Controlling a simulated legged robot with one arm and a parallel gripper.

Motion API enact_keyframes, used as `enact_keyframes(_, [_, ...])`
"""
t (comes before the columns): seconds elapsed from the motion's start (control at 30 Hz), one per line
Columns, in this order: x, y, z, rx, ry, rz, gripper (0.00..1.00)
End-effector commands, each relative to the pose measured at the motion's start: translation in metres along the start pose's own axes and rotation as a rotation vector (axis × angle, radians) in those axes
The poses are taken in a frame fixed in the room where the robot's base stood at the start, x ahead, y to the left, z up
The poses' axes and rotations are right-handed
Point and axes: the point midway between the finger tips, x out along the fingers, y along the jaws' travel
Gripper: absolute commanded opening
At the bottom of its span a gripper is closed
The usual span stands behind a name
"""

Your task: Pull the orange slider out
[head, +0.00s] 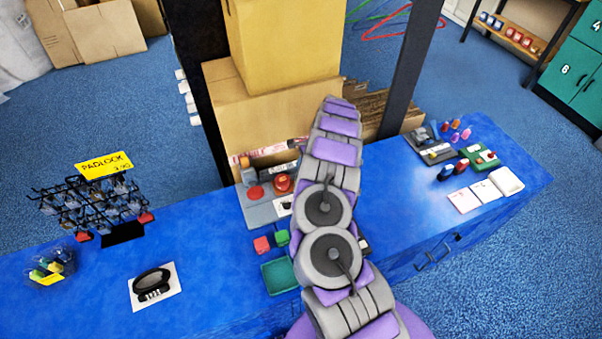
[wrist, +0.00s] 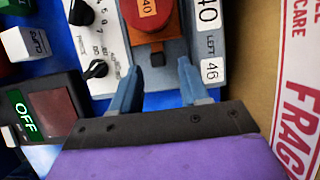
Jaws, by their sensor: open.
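The orange slider (wrist: 150,48) shows in the wrist view as an orange-brown block just below a round red part marked 40 (wrist: 147,14). A small dark piece (wrist: 157,60) sits at its near end. My gripper (wrist: 158,82) is open, with its two blue-grey fingers apart and pointing toward the slider. The fingertips lie to either side of the slider's near end; I cannot tell whether they touch anything. In the head view, an orange part (head: 245,163) shows at the back of the grey panel (head: 262,212). My arm hides the gripper there.
A white dial panel (wrist: 95,40) and a dark switch box marked OFF (wrist: 38,112) lie left of the fingers. A carton with FRAGILE tape (wrist: 297,125) stands close on the right. In the head view, a green tray (head: 280,276) lies in front of the panel.

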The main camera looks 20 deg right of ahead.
Motion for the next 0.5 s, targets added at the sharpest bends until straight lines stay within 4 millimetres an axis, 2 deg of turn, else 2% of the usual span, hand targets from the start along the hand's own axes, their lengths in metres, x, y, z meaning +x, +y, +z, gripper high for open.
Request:
enact_keyframes(0.03, [-0.013, -0.001, 0.0, 0.001, 0.002, -0.004, 0.45])
enact_keyframes(0.5, [-0.116, -0.002, -0.003, 0.002, 0.0, -0.004, 0.45])
